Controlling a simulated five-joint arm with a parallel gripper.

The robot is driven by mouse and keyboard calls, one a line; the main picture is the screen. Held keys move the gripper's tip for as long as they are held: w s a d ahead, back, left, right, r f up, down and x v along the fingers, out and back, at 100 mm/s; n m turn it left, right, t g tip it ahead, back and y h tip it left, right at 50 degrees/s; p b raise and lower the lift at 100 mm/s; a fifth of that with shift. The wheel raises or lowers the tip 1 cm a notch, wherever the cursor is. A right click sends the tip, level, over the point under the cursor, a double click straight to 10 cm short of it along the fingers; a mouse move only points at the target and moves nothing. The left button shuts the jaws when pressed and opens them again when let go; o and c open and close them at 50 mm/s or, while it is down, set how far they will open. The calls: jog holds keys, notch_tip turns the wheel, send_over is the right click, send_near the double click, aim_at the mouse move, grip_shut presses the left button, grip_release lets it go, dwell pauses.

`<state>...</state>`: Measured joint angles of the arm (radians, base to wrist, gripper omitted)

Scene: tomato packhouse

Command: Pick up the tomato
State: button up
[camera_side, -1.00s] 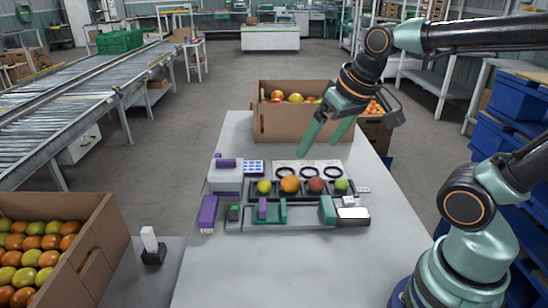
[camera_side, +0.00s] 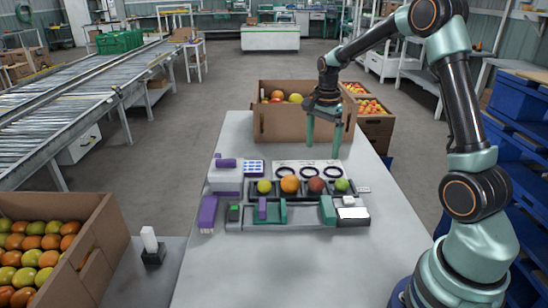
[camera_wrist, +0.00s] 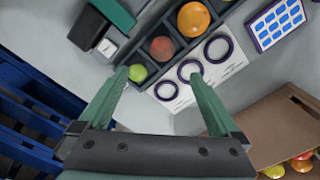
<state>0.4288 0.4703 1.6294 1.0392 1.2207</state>
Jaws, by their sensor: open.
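Several tomatoes sit in a row in a dark divided tray (camera_side: 251,193): a yellow-green one (camera_side: 264,186), an orange one (camera_side: 290,184), a reddish one (camera_side: 316,185) and a green one (camera_side: 341,186). My gripper (camera_side: 323,150) is open and empty, pointing down above the table behind the row, toward its right end. In the wrist view, the green tomato (camera_wrist: 138,73) shows near the left fingertip, with the reddish (camera_wrist: 162,48) and orange (camera_wrist: 193,19) ones further up.
A white card with dark rings (camera_side: 307,168) lies behind the tray. A cardboard box of fruit (camera_side: 280,125) stands at the table's back, close behind my gripper. A purple-and-green fixture (camera_side: 282,212) lies in front of the tray. The table's front is clear.

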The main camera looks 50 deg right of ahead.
send_over(317, 178)
jog(key=f, duration=0.6)
jog(key=shift+s+f, duration=0.3)
jog(key=shift+f, duration=0.1)
jog(key=shift+w+a+f, duration=0.1)
jog(key=shift+w+f, duration=0.05)
jog(key=shift+f, duration=1.2)
jog(key=shift+w+f, duration=0.1)
jog(key=shift+f, duration=1.25)
jog(key=c, duration=1)
